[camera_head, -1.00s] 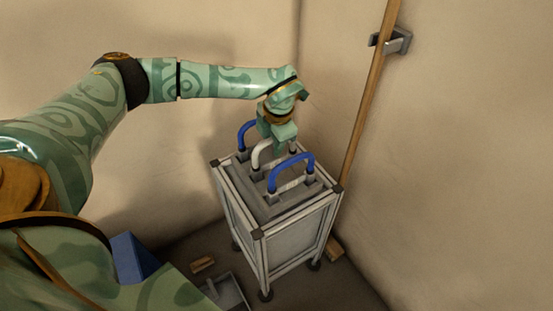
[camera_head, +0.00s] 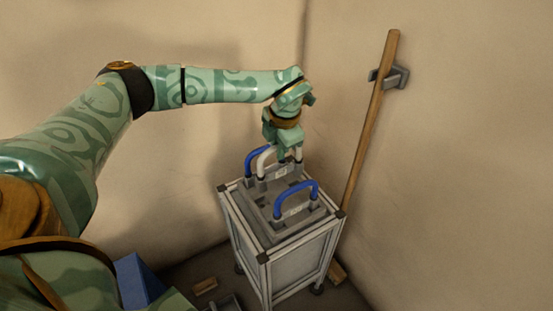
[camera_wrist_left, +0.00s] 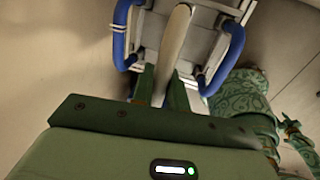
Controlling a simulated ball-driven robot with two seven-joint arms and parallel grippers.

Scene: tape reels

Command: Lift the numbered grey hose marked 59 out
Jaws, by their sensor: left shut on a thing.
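The pale grey hose (camera_head: 264,159) is an arched handle-like loop with dark grey end fittings, above the top of a framed grey cart (camera_head: 256,229). My left gripper (camera_head: 284,151) points down and is shut on it, covering part of its arch. In the left wrist view the hose (camera_wrist_left: 176,38) runs between the two fingers (camera_wrist_left: 164,92). Its foot appears raised above the cart top; I cannot tell whether both ends are fully clear. No number is readable on it.
A blue hose (camera_head: 298,187) arches in front of the grey one and another blue hose (camera_head: 253,158) stands close behind it. A wooden pole (camera_head: 370,120) leans by a wall bracket (camera_head: 397,78) at the right.

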